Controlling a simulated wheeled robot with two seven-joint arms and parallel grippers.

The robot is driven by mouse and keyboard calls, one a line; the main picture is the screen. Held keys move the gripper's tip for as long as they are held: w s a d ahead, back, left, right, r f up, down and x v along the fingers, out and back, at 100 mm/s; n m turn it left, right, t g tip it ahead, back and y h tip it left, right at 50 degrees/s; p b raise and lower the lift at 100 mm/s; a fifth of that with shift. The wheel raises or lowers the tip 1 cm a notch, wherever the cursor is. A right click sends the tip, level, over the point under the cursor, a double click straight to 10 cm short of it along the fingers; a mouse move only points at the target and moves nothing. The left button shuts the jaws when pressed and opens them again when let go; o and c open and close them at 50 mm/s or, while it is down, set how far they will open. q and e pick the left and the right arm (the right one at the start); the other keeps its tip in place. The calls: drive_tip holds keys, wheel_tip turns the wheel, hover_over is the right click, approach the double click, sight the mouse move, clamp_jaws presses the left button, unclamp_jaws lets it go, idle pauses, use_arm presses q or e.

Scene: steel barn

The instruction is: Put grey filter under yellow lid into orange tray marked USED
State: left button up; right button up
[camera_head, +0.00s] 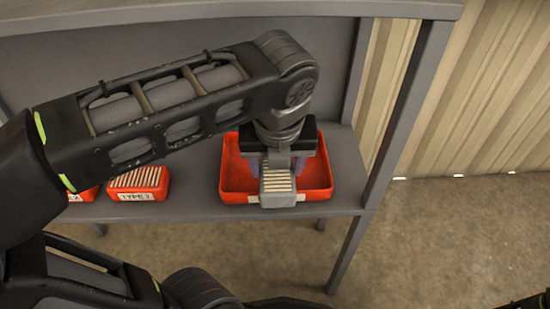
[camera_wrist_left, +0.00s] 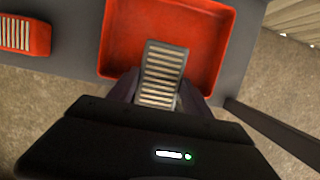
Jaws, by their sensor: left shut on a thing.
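My left gripper (camera_head: 278,168) is shut on a grey filter (camera_head: 278,184) with pale pleats. It holds the filter over the front part of the orange-red tray (camera_head: 317,183). In the left wrist view the filter (camera_wrist_left: 162,72) sits between the fingers (camera_wrist_left: 158,92), overlapping the tray (camera_wrist_left: 118,40). I cannot tell whether the filter touches the tray floor. A white label on the tray's front is mostly covered by the filter, so its text is not readable. The yellow lid is not in view. My right gripper is not in view.
An orange filter labelled TYPE 7 (camera_head: 138,184) stands left of the tray on the grey shelf (camera_head: 190,200). Another orange one (camera_head: 85,194) is partly hidden by my arm. A shelf post (camera_head: 400,110) rises to the right of the tray. An upper shelf board (camera_head: 200,12) runs above.

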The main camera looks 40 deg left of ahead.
use_arm(q)
drive_tip(key=w+a, duration=0.1)
drive_tip(key=w, duration=0.1)
drive_tip(key=w+a+b, duration=0.1)
drive_tip(key=w+a, duration=0.1)
drive_tip(key=shift+w+a+f, duration=0.1)
drive_tip(key=shift+w+a, duration=0.4)
drive_tip(key=shift+w, duration=0.05)
wheel_tip(320, 180, down, 4)
drive_tip(key=b, duration=0.3)
drive_tip(key=shift+r, duration=0.3)
drive_tip(key=o, duration=1.4)
